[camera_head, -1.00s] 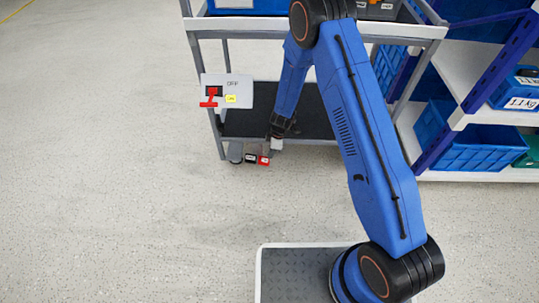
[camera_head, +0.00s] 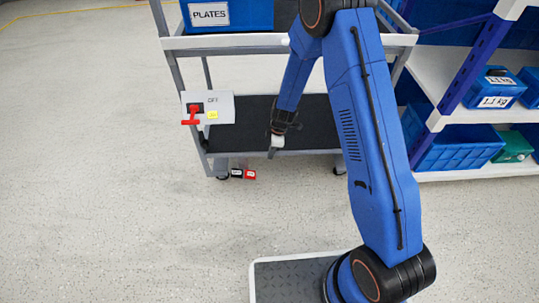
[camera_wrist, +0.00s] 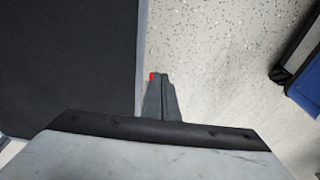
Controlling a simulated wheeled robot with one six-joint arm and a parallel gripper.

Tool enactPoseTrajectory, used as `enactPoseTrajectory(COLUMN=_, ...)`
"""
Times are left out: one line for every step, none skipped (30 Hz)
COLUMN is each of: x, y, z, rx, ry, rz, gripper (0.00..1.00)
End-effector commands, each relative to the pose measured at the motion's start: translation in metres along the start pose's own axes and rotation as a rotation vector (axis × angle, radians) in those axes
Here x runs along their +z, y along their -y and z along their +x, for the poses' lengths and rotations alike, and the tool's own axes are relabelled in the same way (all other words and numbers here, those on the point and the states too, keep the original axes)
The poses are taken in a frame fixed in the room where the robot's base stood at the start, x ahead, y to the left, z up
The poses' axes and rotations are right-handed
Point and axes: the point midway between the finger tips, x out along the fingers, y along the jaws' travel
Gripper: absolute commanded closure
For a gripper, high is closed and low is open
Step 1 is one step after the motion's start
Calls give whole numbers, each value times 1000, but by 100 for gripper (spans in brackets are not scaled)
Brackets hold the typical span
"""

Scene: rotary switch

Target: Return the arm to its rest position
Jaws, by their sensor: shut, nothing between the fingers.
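My gripper (camera_head: 272,152) hangs at the end of my blue arm, in front of the cart's lower shelf edge. Its fingers are shut with nothing between them. In the wrist view the closed fingers (camera_wrist: 158,80) point away over the floor, beside a dark surface; a small red patch shows at their left side. The rotary switch's pale panel (camera_head: 224,107) is left of my gripper, on the cart's front left. Its red handle (camera_head: 191,122) is at the panel's left, apart from my gripper. The panel carries an "OFF" label and a yellow label.
The metal cart (camera_head: 230,42) stands close ahead, with a blue PLATES box (camera_head: 240,15) on top. A red block (camera_head: 250,174) and a black block (camera_head: 237,173) show below its lower shelf. A shelf with blue bins (camera_head: 455,150) is at right. Floor at left is clear.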

Motion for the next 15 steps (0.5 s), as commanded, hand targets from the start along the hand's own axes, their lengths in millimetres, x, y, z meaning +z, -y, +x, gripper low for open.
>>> enactPoseTrajectory(x=0, y=0, z=0, rx=0, ry=0, rz=0, gripper=100)
enactPoseTrajectory(x=0, y=0, z=0, rx=0, ry=0, rz=0, gripper=100)
enactPoseTrajectory(x=0, y=0, z=0, rx=0, ry=0, rz=0, gripper=100)
enactPoseTrajectory(x=0, y=0, z=0, rx=0, ry=0, rz=0, gripper=100)
enactPoseTrajectory(x=0, y=0, z=0, rx=0, ry=0, rz=0, gripper=100)
enactPoseTrajectory(x=0, y=0, z=0, rx=0, ry=0, rz=0, gripper=100)
enactPoseTrajectory(x=0, y=0, z=0, rx=0, ry=0, rz=0, gripper=100)
enactPoseTrajectory(x=0, y=0, z=0, rx=0, ry=0, rz=0, gripper=100)
enactPoseTrajectory(x=0, y=0, z=0, rx=0, ry=0, rz=0, gripper=100)
enactPoseTrajectory(x=0, y=0, z=0, rx=0, ry=0, rz=0, gripper=100)
enactPoseTrajectory(x=0, y=0, z=0, rx=0, ry=0, rz=1, gripper=100)
enactPoseTrajectory(x=0, y=0, z=-2, rx=1, ry=-1, rz=2, gripper=100)
enactPoseTrajectory(x=0, y=0, z=-4, rx=3, ry=-2, rz=5, gripper=100)
enactPoseTrajectory(x=0, y=-1, z=-7, rx=5, ry=-3, rz=10, gripper=100)
enactPoseTrajectory(x=0, y=-1, z=-14, rx=9, ry=-5, rz=20, gripper=100)
